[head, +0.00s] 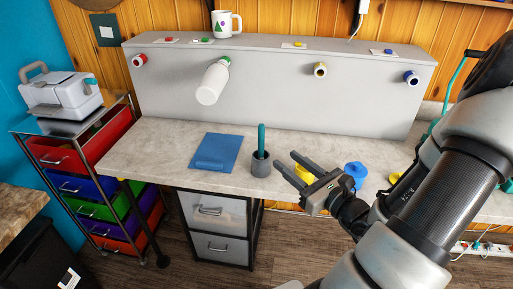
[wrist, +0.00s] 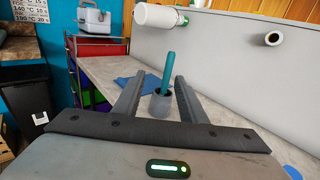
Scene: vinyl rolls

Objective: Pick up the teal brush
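The teal brush (head: 261,140) stands upright in a small grey cup (head: 260,164) on the worktop. In the wrist view the teal brush (wrist: 168,72) rises from the grey cup (wrist: 160,103), between my two fingers in the picture. My gripper (head: 287,164) is open and empty, just to the right of the cup in the head view. The wrist view shows its fingers (wrist: 156,90) spread apart, pointing toward the cup. I see no contact with the brush. The brush's lower end is hidden inside the cup.
A blue folded cloth (head: 216,151) lies left of the cup. A yellow object (head: 304,174) and a blue object (head: 356,171) lie to the right, near my gripper. A grey panel (head: 270,95) with a white roll (head: 212,84) stands behind. The worktop's front edge is close.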

